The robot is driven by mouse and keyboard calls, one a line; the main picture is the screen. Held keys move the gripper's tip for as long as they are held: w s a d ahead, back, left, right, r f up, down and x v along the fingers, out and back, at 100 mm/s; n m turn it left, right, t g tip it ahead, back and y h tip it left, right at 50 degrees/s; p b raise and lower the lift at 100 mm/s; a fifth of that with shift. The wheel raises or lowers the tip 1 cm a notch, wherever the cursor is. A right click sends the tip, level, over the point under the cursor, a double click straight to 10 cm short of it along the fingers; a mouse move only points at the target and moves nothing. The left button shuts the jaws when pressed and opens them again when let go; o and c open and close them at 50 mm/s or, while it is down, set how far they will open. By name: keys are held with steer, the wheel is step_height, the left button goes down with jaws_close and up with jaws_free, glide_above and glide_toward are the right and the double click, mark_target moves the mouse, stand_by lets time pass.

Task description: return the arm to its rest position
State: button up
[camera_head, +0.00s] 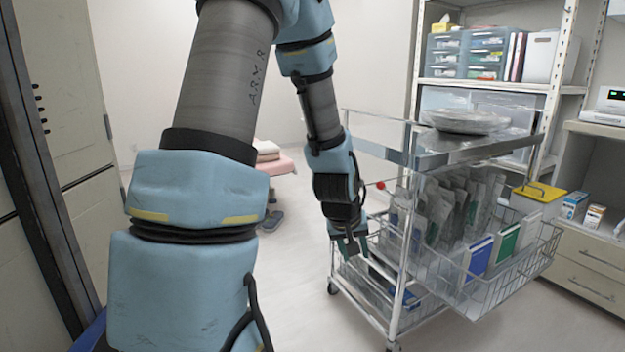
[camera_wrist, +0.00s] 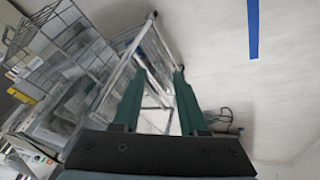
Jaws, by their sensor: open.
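My arm spans the left and middle of the head view, with blue covers and grey links. My gripper (camera_head: 350,248) hangs at its end, pointing down, just left of a metal trolley (camera_head: 398,285). In the wrist view my gripper (camera_wrist: 156,82) shows two green fingers standing apart with nothing between them. The trolley's frame (camera_wrist: 160,52) is seen beyond and to the left of the fingers. I cannot tell whether the gripper touches the trolley.
The trolley holds a tray (camera_head: 465,122) on top and a side basket (camera_head: 500,285) with folders and packets. Shelves stand behind, with drawers (camera_head: 598,280) at right. A dark door frame is at left. Open floor (camera_head: 305,290) lies left of the trolley.

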steer(key=s+a+r+g+y+p, duration=0.1)
steer(key=s+a+r, duration=0.35)
steer(key=a, duration=0.35)
steer(key=s+a+r+g+y+p, duration=0.1)
steer(key=s+a+r+g+y, duration=0.15)
steer(key=s+a, duration=0.5)
step_height(320, 180, up, 20)
steer(key=w+p, duration=0.1)
steer(key=p, duration=1.8)
steer(key=shift+w+a+f+m+t+h, duration=0.15)
steer(key=shift+w+a+m+t+h, duration=0.2)
steer(key=shift+a+m+h, duration=0.1)
